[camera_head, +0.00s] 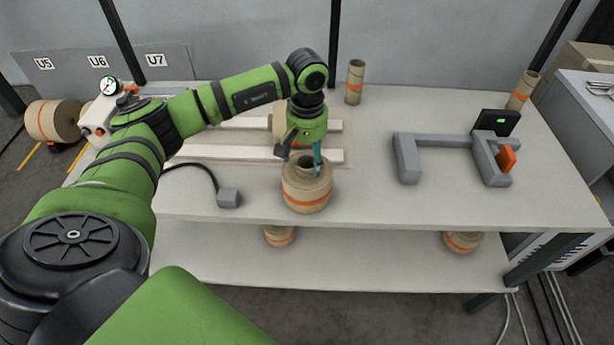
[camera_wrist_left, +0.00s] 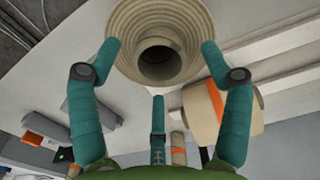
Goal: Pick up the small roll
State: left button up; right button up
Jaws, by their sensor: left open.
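A small brown paper roll (camera_head: 306,196) with an orange band stands upright on the table near its front edge. Its hollow core faces up. My left gripper (camera_head: 303,163) is right above it, pointing down, with its teal fingers open at the top of the roll. In the left wrist view the roll (camera_wrist_left: 122,30) shows its stepped top and dark core between two spread fingertips. Whether the fingers touch it I cannot tell. The roll's far side is partly hidden. My right gripper is not in view.
Behind the roll, another roll (camera_head: 279,124) sits at white rails (camera_head: 250,153), partly hidden by my arm. A grey fixture (camera_head: 407,160) stands to the right. Cardboard tubes (camera_head: 355,82) stand at the back. A cabled grey block (camera_head: 229,198) lies left. More rolls (camera_head: 279,236) are below the tabletop.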

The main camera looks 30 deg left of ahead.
pick_arm(q)
jog(key=shift+f, duration=1.35)
grip_shut()
jog(key=shift+r, duration=0.1)
jog(key=shift+r, duration=0.1)
